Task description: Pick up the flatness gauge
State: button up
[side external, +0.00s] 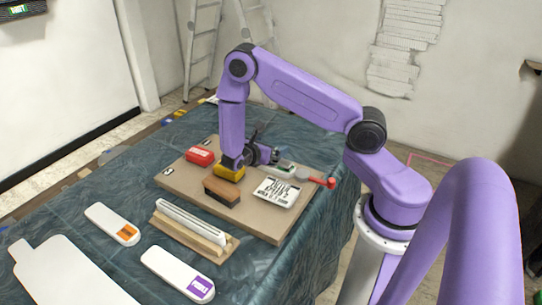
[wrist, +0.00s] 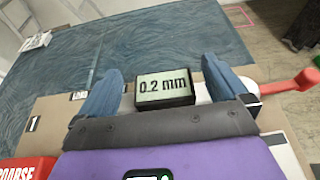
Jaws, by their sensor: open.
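The flatness gauge, a small black box with a pale display reading "0.2 mm" (wrist: 165,87), lies between the two blue fingers of my gripper (wrist: 160,82) in the wrist view. The near edge of the gauge is hidden by my gripper's body. In the side view my gripper (side external: 272,156) is low over the back of the brown board, and the gauge there is too small and covered to make out clearly.
On the board (side external: 180,184) are a red block (side external: 200,156), a yellow block (side external: 230,172), a brown block (side external: 222,192) and a white lettered plate (side external: 276,192). A red-ended tool (side external: 325,182) lies right of the gauge. White trowels and a long wooden-backed bar (side external: 192,226) lie in front.

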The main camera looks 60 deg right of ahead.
notch_tip(320, 180, down, 2)
jog(key=shift+f, duration=0.25)
jog(key=shift+x, duration=1.2)
jog(key=shift+d, duration=0.3)
jog(key=c, duration=1.1)
